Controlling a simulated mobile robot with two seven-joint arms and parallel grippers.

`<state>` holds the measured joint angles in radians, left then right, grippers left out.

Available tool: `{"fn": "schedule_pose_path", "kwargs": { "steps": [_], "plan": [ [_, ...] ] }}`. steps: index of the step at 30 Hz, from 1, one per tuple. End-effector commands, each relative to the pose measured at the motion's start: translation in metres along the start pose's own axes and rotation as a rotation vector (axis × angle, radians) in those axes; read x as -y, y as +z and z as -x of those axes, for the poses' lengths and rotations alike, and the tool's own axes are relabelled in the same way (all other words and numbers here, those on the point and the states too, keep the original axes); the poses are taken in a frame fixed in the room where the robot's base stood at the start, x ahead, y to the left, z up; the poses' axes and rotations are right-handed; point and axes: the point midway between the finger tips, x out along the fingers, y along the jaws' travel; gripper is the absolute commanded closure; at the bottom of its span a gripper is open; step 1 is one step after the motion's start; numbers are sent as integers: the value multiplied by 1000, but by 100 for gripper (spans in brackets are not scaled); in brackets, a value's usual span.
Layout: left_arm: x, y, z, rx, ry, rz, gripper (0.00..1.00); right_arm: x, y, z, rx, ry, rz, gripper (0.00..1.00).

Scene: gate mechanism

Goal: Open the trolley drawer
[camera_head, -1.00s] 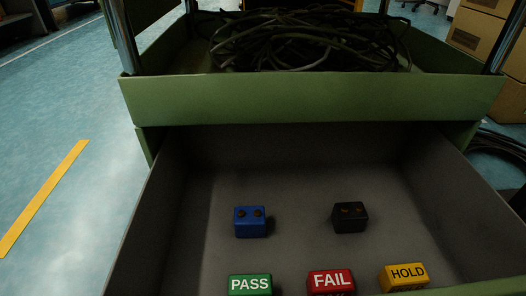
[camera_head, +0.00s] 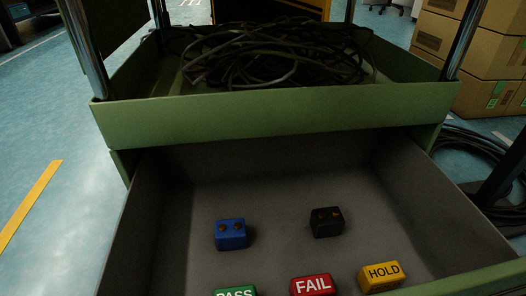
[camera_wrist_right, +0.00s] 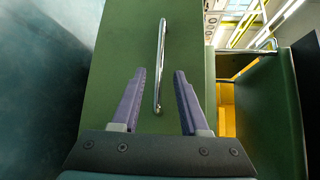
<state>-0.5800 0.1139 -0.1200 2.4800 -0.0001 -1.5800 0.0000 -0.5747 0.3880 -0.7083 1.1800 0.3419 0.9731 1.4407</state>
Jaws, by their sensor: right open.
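The green trolley's drawer (camera_head: 275,185) is pulled out in the head view, its grey inside in plain sight. In it lie a blue block (camera_head: 230,234), a black block (camera_head: 326,222), a green PASS block (camera_head: 235,293), a red FAIL block (camera_head: 313,286) and a yellow HOLD block (camera_head: 381,277). In the right wrist view, my right gripper (camera_wrist_right: 160,75) is open, its fingers on either side of the lower part of a metal bar handle (camera_wrist_right: 161,50) on a green panel (camera_wrist_right: 125,45). I cannot tell whether they touch. My left gripper is out of view.
Above the drawer, the trolley's green tray (camera_head: 270,118) holds coiled black cables (camera_head: 280,50) between metal posts. Cardboard boxes (camera_head: 470,60) and more cable (camera_head: 470,155) lie to the right. The blue floor on the left is clear, with a yellow stripe (camera_head: 30,205).

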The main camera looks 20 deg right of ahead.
Motion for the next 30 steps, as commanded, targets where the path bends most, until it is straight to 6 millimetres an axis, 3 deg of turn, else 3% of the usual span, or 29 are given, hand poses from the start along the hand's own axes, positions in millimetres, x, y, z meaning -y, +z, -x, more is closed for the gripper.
{"fn": "schedule_pose_path", "kwargs": {
  "steps": [3, 7, 24, 26, 30],
  "plan": [
    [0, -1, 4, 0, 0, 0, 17, 0, 0, 19, 1, 3, -1, 56],
    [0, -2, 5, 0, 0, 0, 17, 0, 0, 30, 1, 1, -1, 56],
    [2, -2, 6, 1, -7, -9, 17, 1, 0, 31, 0, 0, 0, 56],
    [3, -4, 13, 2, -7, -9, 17, 8, 2, 30, 1, 5, 7, 56],
    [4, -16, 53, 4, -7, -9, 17, 47, 11, 19, 4, 45, 65, 56]
  ]
}}
